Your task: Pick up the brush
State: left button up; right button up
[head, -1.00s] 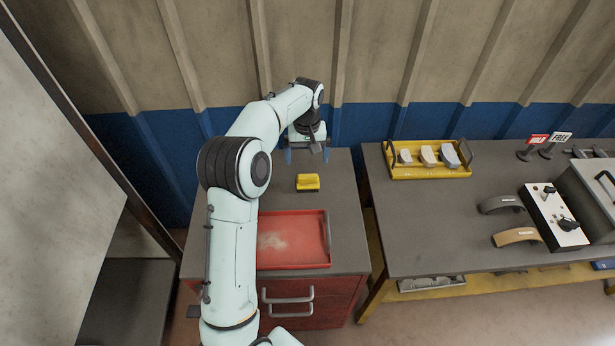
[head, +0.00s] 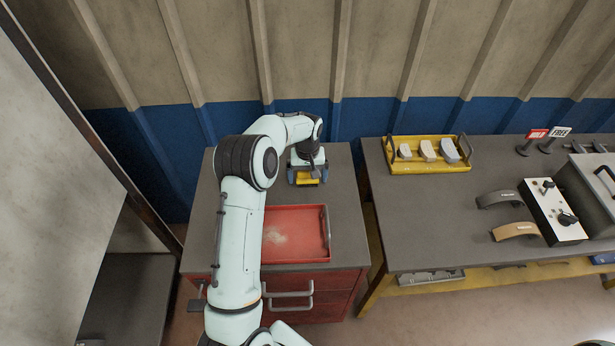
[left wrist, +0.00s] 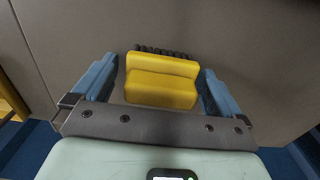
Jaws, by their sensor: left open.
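The brush (head: 306,180) is a small yellow block on the dark top of the red cabinet, partly hidden under my gripper in the head view. In the left wrist view the brush (left wrist: 162,80) shows a stepped yellow body with a row of dark bristles along its far edge. My left gripper (head: 307,178) is above the brush, pointing down. Its blue fingers stand apart on either side of the brush in the left wrist view (left wrist: 160,88), with gaps on both sides. My right gripper is not in view.
A red tray (head: 296,252) lies in front of the brush on the cabinet top (head: 345,195). To the right, a separate workbench (head: 420,230) carries a yellow tray (head: 432,168) with several blocks, two curved brake shoes (head: 516,231) and a white control box (head: 553,212). A corrugated wall stands behind.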

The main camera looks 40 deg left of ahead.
pick_arm(q)
jog(key=c, duration=1.1)
jog(key=shift+r, duration=0.15)
notch_tip(320, 180, up, 20)
jog(key=shift+f, duration=0.1)
